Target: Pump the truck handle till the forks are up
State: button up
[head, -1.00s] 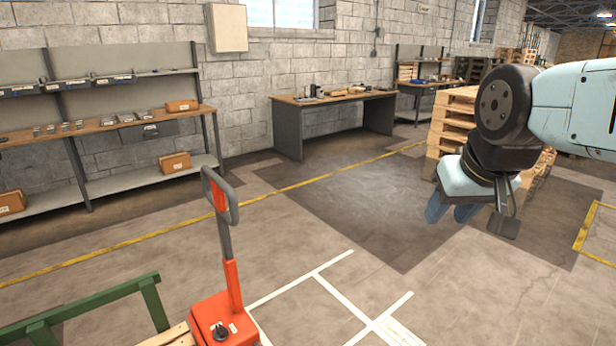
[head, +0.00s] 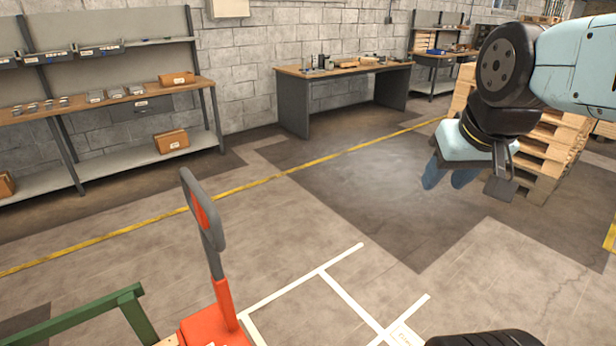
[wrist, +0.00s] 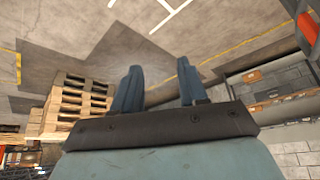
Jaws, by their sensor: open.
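The pallet truck's handle (head: 205,222) stands at the lower left of the head view, leaning slightly, with a grey loop grip and red parts. It rises from the orange-red truck body (head: 212,328), which is cut off by the bottom edge. The forks are not in view. My gripper (head: 452,180) hangs at the right of the head view, well away from the handle, with blue fingers. The wrist view shows the gripper (wrist: 157,88) with its fingers apart and nothing between them. A red and grey part of the handle (wrist: 306,24) shows at that view's upper right edge.
A green frame (head: 90,318) stands left of the truck body. Stacked wooden pallets (head: 550,145) stand behind my gripper. A workbench (head: 345,70) and shelving (head: 110,110) line the wall. The marked floor between handle and gripper is clear.

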jog(key=shift+o, duration=0.9)
jog(key=shift+w+a+r, duration=0.1)
jog(key=shift+w, duration=0.05)
jog(key=shift+o, duration=0.3)
jog(key=shift+w+a, duration=0.1)
jog(key=shift+w, duration=0.2)
jog(key=w+a+f+n+y, duration=0.1)
jog(key=w+a+f+n, duration=0.1)
jog(key=w+a+f, duration=0.5)
jog(key=w+a+n+g, duration=0.1)
jog(key=w+a+n, duration=0.3)
jog(key=w, duration=0.7)
jog(key=w+a+f+n+y, duration=0.1)
jog(key=w+a+f, duration=0.3)
jog(key=w+a, duration=0.5)
jog(key=d+x, duration=0.2)
jog(key=x, duration=1.1)
jog(key=shift+w+h, duration=0.25)
jog(key=shift+h, duration=0.05)
jog(key=shift+a, duration=0.1)
jog(key=shift+c, duration=0.2)
grip_shut()
